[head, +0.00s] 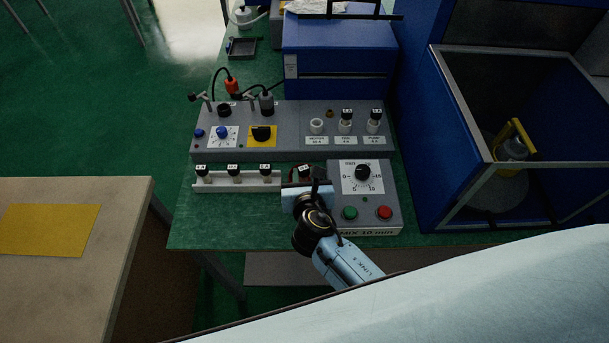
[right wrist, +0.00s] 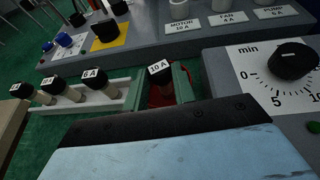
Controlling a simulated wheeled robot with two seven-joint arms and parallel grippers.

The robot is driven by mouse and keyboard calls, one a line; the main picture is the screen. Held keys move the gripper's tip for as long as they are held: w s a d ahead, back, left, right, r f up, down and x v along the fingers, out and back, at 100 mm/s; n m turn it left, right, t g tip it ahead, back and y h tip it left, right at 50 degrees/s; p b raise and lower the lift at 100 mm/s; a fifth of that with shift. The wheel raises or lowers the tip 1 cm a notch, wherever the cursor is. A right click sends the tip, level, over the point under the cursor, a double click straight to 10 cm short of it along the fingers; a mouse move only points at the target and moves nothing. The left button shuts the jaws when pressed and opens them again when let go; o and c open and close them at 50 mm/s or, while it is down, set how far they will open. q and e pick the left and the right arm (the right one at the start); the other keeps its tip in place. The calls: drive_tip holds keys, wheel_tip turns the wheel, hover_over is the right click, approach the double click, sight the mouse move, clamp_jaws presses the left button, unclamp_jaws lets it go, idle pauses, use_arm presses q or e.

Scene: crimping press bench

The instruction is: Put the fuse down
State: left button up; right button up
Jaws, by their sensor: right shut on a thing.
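The fuse (right wrist: 161,76), dark-capped with a white "10 A" label, is upright between the fingers of my right gripper (head: 303,178). The right gripper is shut on it. In the head view, the gripper is low at the bench front, between the white fuse rack (head: 262,184) and the grey timer box (head: 393,205); it hides most of the fuse. In the right wrist view, a dark red surface (right wrist: 157,99) shows below and beside the fuse; whether the fuse touches it I cannot tell. My left gripper is not in view.
The rack holds several labelled fuses. Behind is a grey panel (head: 285,144) with knobs; its "MOTOR 10 A" socket (head: 317,126) looks empty, while FAN and PUMP hold fuses. The timer box has a green button (head: 349,213) and a red button (head: 384,213). A blue press (head: 338,50) stands behind.

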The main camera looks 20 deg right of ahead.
drive_tip(key=shift+f, duration=0.1)
drive_tip(key=shift+f, duration=0.15)
drive_tip(key=o, duration=1)
drive_tip(key=shift+r, duration=0.25)
drive_tip(key=shift+s+r, duration=0.15)
drive_tip(key=shift+s, duration=0.2)
drive_tip(key=p+v, duration=0.1)
drive_tip(key=v, duration=1)
drive_tip(key=shift+s+r+p, duration=0.1)
drive_tip(key=shift+s+p, duration=0.05)
drive_tip(key=shift+p, duration=0.25)
